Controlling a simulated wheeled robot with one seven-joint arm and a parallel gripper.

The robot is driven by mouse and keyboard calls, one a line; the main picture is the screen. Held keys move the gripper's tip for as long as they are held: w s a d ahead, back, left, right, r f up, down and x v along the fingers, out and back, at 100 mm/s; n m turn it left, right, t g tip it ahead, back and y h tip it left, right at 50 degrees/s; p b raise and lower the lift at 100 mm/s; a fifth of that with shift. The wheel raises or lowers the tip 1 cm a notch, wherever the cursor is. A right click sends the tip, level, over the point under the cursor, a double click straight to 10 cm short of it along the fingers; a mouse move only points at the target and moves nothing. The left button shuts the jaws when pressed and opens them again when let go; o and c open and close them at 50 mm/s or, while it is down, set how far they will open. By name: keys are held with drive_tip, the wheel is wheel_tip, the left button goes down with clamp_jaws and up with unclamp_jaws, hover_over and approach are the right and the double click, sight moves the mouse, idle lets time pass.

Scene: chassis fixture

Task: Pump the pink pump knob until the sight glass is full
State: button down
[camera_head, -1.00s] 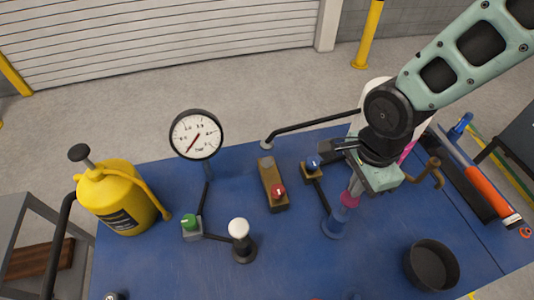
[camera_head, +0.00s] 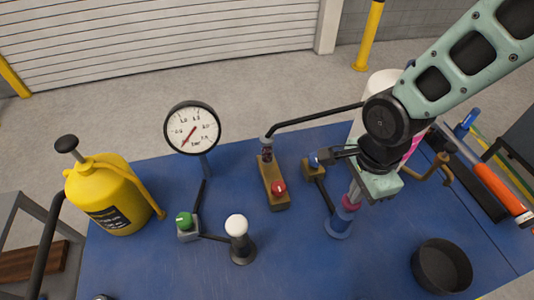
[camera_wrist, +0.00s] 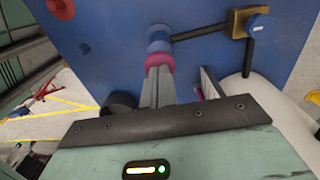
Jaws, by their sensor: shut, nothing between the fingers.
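The pink pump knob (camera_head: 350,203) sits low, just above the blue pump body (camera_head: 338,228) on the right of the table. It also shows in the wrist view (camera_wrist: 159,62). My gripper (camera_head: 354,194) is shut and empty, pointing down with its fingertips at the top of the knob; they appear to touch it. What looks like the sight glass (camera_head: 267,152) is a small dark cylinder between the end of a black pipe and a brass block; its fill level is too small to tell.
A round gauge (camera_head: 192,128), a green knob (camera_head: 184,220), a white-topped lever (camera_head: 237,225) and a brass block with a red knob (camera_head: 277,188) stand left of the pump. A black bowl (camera_head: 441,266) is at front right. A yellow can (camera_head: 105,195) stands at left.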

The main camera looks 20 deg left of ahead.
wheel_tip(320, 180, down, 2)
drive_tip(key=shift+f+b, duration=0.1)
drive_tip(key=shift+b, duration=0.5)
wheel_tip(320, 180, up, 6)
drive_tip(key=p, duration=0.4)
drive_tip(key=shift+f, duration=0.2)
idle(1.1)
drive_tip(key=shift+p, duration=0.45)
idle(0.8)
wheel_tip(320, 180, up, 6)
drive_tip(key=p, duration=0.5)
